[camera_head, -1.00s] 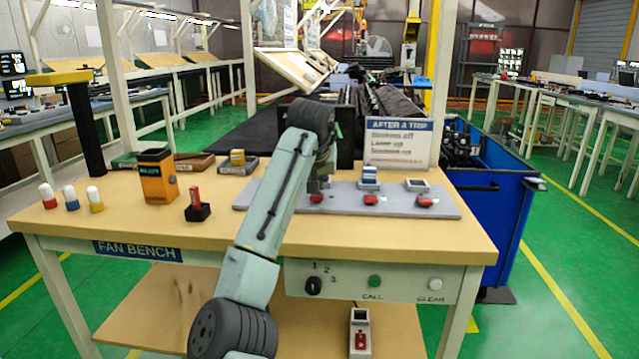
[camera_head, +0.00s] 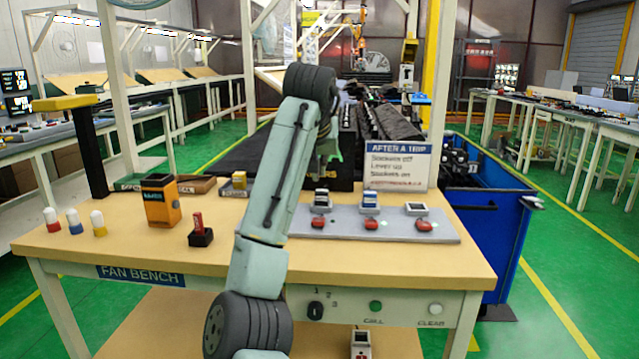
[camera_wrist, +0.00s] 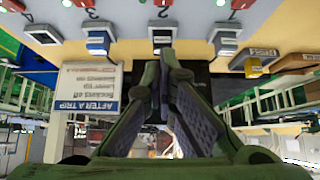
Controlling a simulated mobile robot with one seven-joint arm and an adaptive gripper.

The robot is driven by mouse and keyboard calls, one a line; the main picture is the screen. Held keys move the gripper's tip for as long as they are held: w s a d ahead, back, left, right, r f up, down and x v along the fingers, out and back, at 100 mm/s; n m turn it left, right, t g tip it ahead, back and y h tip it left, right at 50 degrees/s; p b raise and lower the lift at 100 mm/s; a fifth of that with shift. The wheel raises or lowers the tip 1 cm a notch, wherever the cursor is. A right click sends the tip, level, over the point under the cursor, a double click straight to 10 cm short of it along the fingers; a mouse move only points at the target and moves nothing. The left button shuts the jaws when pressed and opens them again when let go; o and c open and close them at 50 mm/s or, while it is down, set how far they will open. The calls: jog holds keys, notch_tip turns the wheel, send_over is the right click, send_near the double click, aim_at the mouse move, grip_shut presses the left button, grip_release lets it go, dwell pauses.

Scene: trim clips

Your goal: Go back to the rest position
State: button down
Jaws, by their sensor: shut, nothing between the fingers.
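My gripper (camera_head: 328,162) is raised above the back of the grey panel (camera_head: 447,236) on the bench, apart from it. In the wrist view its two fingers (camera_wrist: 165,72) are closed together with nothing between them.
The sign headed AFTER A TRIP (camera_head: 397,167) stands behind the panel, right of my gripper. A blue cart (camera_head: 505,230) stands right.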

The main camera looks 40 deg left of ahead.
jog(key=shift+s+d+r, duration=0.15)
jog(key=shift+s+r, duration=0.05)
jog(key=shift+r, duration=0.15)
dwell(0.3)
